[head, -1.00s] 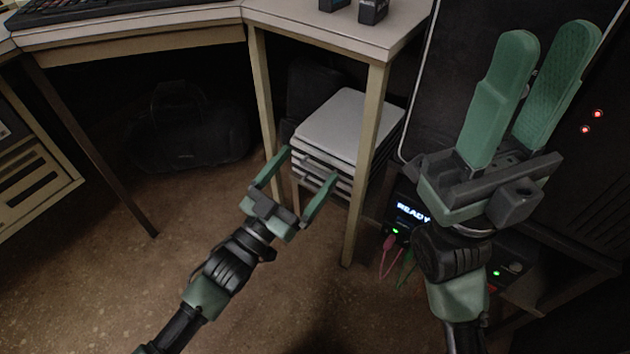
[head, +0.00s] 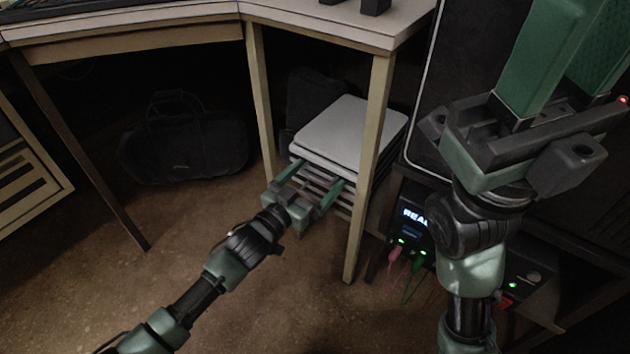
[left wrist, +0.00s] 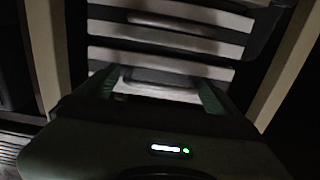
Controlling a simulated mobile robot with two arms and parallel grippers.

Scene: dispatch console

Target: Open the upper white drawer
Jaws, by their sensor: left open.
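The white drawer unit (head: 350,127) stands under the desk, behind the front desk leg, with several drawer fronts one above another. The upper white drawer (head: 316,163) is just below the pale top and looks shut. My left gripper (head: 318,173) is open, its fingers pointing at the drawer fronts and partly covering them. In the left wrist view my fingers (left wrist: 158,88) are apart before pale fronts (left wrist: 165,50) with dark gaps; nothing is clearly held. Contact cannot be told. My right gripper is raised close to the camera; its green fingers (head: 585,60) are parted, with tips cut off.
A desk leg (head: 367,170) stands just right of the drawers, another (head: 262,100) to their left. A black bag (head: 185,145) lies under the desk. A lit device with cables (head: 408,225) is at right. The brown floor in front is clear.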

